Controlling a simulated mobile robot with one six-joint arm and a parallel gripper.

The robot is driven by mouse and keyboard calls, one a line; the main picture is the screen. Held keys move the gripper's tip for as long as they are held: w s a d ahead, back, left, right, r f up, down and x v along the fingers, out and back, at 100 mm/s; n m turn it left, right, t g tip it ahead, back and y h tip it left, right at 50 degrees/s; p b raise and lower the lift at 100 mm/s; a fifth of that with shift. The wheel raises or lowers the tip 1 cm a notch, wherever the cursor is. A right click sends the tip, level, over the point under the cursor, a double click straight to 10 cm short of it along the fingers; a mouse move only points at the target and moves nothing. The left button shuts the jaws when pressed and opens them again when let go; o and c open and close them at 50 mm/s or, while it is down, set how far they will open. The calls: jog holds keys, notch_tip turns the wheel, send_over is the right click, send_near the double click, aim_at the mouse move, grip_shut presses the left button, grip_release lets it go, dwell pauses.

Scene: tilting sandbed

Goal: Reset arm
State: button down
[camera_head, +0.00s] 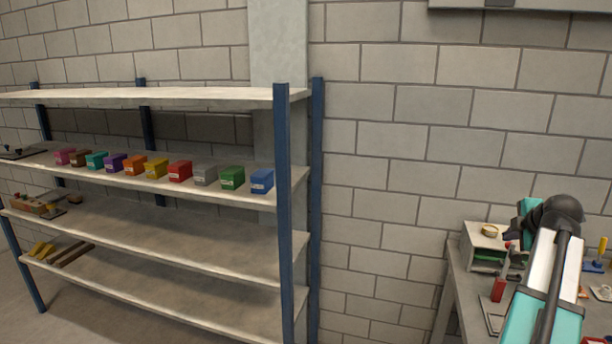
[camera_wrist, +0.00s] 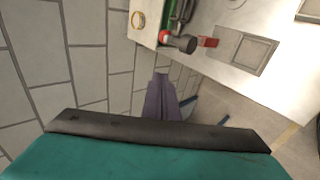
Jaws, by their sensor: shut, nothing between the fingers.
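My arm (camera_head: 545,285), teal and white with a black joint, rises at the lower right of the head view, in front of the workbench. Its gripper is hidden in that view. In the wrist view my gripper (camera_wrist: 161,82) shows as a narrow purple-grey shape beyond the teal and black wrist. It looks shut, with nothing held. It points past the workbench edge, with the brick wall on the left side of the view.
The workbench (camera_head: 453,266) holds a pale box (camera_head: 478,238) with a yellow ring, a red item (camera_head: 498,289) and several small tools. A blue-posted shelf (camera_head: 284,215) on the left bears a row of coloured bins (camera_head: 180,171). Brick wall separates shelf and bench.

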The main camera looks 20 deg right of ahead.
jog(key=w+a+f+n+g+y+b, duration=0.1)
jog(key=w+a+f+n+y, duration=0.1)
jog(key=w+a+f, duration=0.7)
jog(key=w+a+f+n+y+b, duration=0.15)
jog(key=w+a+f, duration=0.45)
jog(key=a+f, duration=0.7)
jog(key=s+a+f+g+y+b, duration=0.1)
jog(key=a+f+g+y, duration=0.3)
jog(key=a+f, duration=1.8)
jog(key=s+a+f+m+g+b, duration=0.1)
jog(key=s+a+f+g, duration=0.1)
jog(key=s+a+f, duration=0.7)
jog(key=s+a+f+g+b, duration=0.1)
jog(key=s+a+f+g, duration=0.2)
jog(key=s+a+f, duration=0.6)
jog(key=s+f+m+g+h, duration=0.1)
jog(key=s+f+m+g, duration=0.1)
jog(key=s+f+m, duration=0.2)
jog(key=s+f+m+g+h, duration=0.1)
jog(key=s+f+m, duration=0.3)
jog(key=s+m, duration=0.6)
jog(key=s, duration=0.3)
jog(key=shift+s+f+g+h+b, duration=0.25)
jog(key=shift+s+g+h+b, duration=0.05)
jog(key=shift+s+g+h, duration=0.1)
jog(key=shift+a, duration=0.1)
